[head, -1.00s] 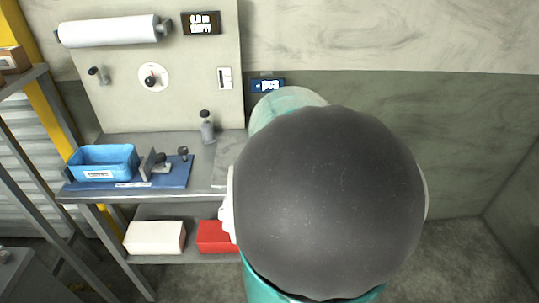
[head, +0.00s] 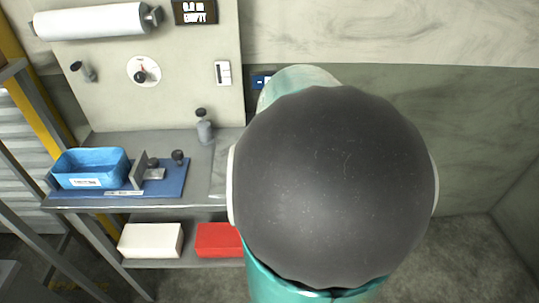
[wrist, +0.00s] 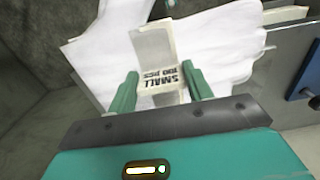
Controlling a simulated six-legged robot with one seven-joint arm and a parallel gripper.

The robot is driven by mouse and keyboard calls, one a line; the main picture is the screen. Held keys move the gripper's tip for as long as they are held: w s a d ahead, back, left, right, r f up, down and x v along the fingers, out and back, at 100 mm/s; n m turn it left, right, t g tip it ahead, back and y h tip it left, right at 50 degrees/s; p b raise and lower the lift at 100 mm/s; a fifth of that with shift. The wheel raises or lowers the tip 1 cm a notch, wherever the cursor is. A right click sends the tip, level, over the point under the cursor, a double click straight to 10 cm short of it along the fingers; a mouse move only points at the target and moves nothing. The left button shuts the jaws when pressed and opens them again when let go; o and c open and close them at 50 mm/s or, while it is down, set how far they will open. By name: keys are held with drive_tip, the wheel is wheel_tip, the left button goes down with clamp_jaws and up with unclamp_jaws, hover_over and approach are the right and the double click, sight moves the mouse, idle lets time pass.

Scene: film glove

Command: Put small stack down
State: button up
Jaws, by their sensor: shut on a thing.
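The small stack (wrist: 220,40) shows in the wrist view as a bundle of white, glove-like sheets spreading out past my fingers. A pale paper band around it carries upside-down print that reads "SMALL 100 PCS". My gripper (wrist: 160,76) has two teal fingers, one on each side of the band, and is shut on the stack. In the head view my own arm hides the gripper and the stack.
A grey bench (head: 120,207) holds a blue bin (head: 90,168) and a small fixture on a blue base (head: 165,182). A grey bottle (head: 204,130) stands behind them. A white box (head: 150,241) and a red box (head: 218,240) sit on the shelf below.

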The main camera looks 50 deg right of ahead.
drive_tip(key=w+d, duration=1.1)
drive_tip(key=d, duration=0.2)
drive_tip(key=shift+w, duration=0.4)
drive_tip(key=shift+f, duration=1.7)
drive_tip(key=shift+f, duration=0.15)
drive_tip(key=o, duration=1.4)
